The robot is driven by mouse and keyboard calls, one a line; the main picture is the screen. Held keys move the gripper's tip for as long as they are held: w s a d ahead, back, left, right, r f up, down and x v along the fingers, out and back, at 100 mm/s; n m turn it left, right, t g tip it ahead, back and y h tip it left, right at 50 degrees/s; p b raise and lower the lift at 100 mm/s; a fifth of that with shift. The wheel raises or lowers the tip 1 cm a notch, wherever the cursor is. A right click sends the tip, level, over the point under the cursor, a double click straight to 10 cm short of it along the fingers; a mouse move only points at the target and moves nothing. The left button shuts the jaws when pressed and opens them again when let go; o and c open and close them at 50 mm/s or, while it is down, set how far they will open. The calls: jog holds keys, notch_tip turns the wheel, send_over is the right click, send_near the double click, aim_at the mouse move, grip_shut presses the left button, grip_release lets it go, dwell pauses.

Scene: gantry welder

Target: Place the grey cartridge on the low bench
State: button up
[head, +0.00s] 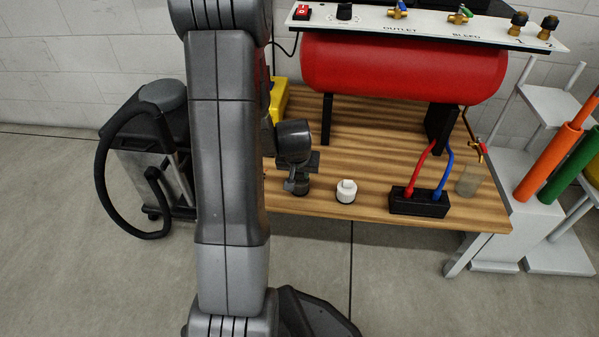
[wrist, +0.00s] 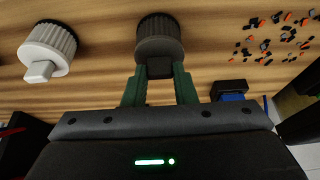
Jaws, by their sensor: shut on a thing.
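The grey cartridge (wrist: 160,38) is dark and ribbed, with a square knob, in the upper middle of the wrist view. My gripper (wrist: 160,70) has its two green fingers shut on the knob. In the head view the cartridge (head: 299,187) is low over the front part of the wooden low bench (head: 365,187), just left of a white cartridge (head: 346,192). It looks upright. I cannot tell for certain whether its base touches the wood. My gripper (head: 297,166) is above it, partly hidden by my arm.
The white cartridge (wrist: 46,48) stands close by. A black block (head: 418,202) with red and blue hoses is further right, beside a clear cup (head: 470,180). A red tank (head: 400,68) stands over the bench's back. Small orange and dark scraps (wrist: 278,35) lie on the wood.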

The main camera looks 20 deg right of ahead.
jog(key=o, duration=1)
jog(key=shift+r+p, duration=0.35)
jog(key=shift+p, duration=0.05)
jog(key=p+v, duration=0.4)
jog(key=v, duration=0.7)
jog(key=shift+s+r+p, duration=0.15)
jog(key=shift+r+p, duration=0.05)
jog(key=shift+p, duration=0.1)
jog(key=shift+a, duration=0.1)
